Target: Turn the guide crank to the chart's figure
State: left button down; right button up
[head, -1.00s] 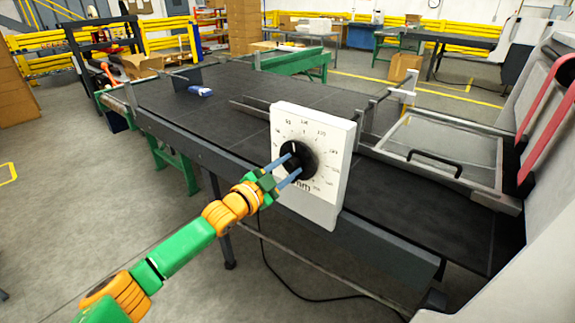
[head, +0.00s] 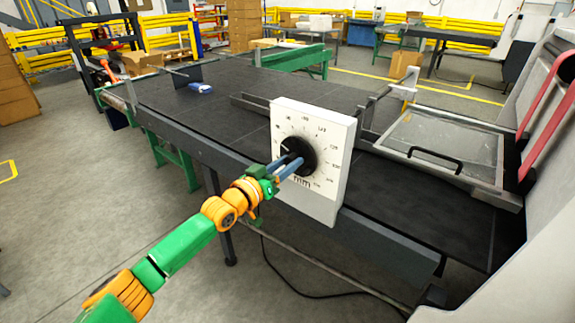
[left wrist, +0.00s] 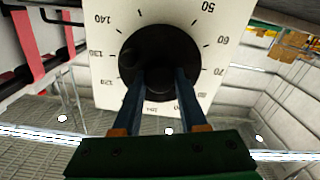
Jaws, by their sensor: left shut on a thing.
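The guide crank (head: 294,143) is a round black knob on a white dial plate (head: 335,190) marked in mm, at the side of the dark machine table. My left gripper (head: 290,166) is shut on the crank's raised grip, with its two blue fingers on either side. In the left wrist view the crank (left wrist: 150,45) sits between the figures, with 50 to 80 on the right and 120 to 140 on the left. A small pale mark shows on the knob's left side in the head view. No chart is seen. My right gripper is out of view.
The dark table bed (head: 190,110) stretches behind the dial, with a small blue-and-white object (head: 201,88) on it. A framed clear cover with a black handle (head: 436,158) lies to the right. A cable runs on the floor below. The floor at left is clear.

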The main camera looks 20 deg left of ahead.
pick_arm(q)
jog(key=shift+n+b, duration=0.3)
jog(key=shift+n, duration=2)
jog(key=shift+c, duration=2.2)
grip_release()
jog(key=v, duration=0.7)
